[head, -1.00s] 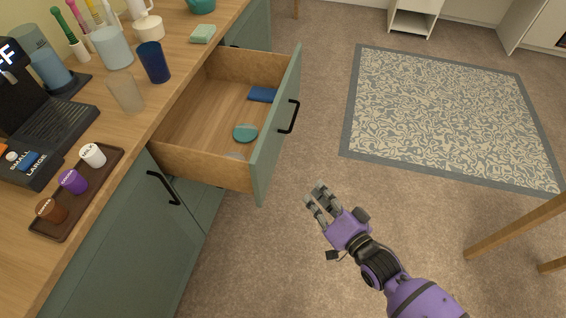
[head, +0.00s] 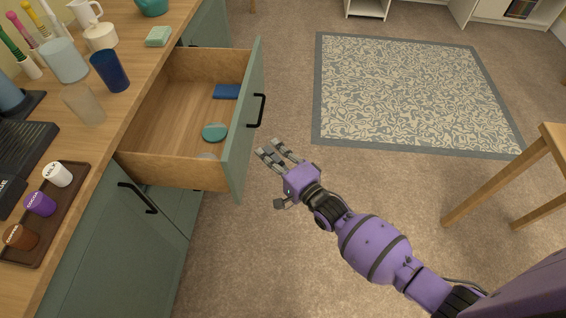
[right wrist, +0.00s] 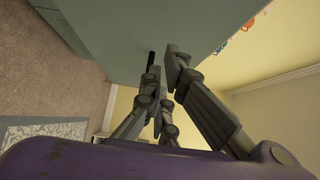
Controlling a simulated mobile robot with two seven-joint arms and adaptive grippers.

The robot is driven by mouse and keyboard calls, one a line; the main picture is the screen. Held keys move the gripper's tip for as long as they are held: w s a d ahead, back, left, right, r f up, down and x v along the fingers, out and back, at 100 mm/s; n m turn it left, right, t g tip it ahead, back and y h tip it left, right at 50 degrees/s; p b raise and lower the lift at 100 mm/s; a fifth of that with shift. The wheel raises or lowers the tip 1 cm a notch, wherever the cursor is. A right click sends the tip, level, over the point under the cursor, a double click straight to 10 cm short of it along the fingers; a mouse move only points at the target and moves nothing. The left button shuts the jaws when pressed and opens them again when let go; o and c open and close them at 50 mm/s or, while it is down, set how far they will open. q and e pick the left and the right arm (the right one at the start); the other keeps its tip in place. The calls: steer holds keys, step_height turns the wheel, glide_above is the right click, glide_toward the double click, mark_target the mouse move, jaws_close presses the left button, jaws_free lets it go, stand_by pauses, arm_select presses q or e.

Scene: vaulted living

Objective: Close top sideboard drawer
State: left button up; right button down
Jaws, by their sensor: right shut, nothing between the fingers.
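The top sideboard drawer (head: 165,105) is pulled well out, with a wooden box and a grey-green front (head: 238,150). A black bar handle (head: 258,110) is on the front. Inside lie a blue block (head: 227,91) and a teal round item (head: 214,132); a pale item near the front side wall is partly hidden. My right gripper (head: 268,151) is shut and empty, just right of the drawer front and below the handle, seemingly a small gap away. In the right wrist view, a green panel (right wrist: 190,25) fills the top beyond the fingers. My left gripper is not in view.
A lower door with a handle (head: 137,197) is below. A wooden table (head: 510,180) stands right. Carpet between is clear.

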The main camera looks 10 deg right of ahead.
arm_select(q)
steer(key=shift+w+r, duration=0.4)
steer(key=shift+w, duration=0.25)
arm_select(e)
steer(key=shift+w+a, duration=0.25)
steer(key=shift+a, duration=0.7)
steer(key=shift+w+a, duration=0.2)
steer(key=shift+a, duration=0.7)
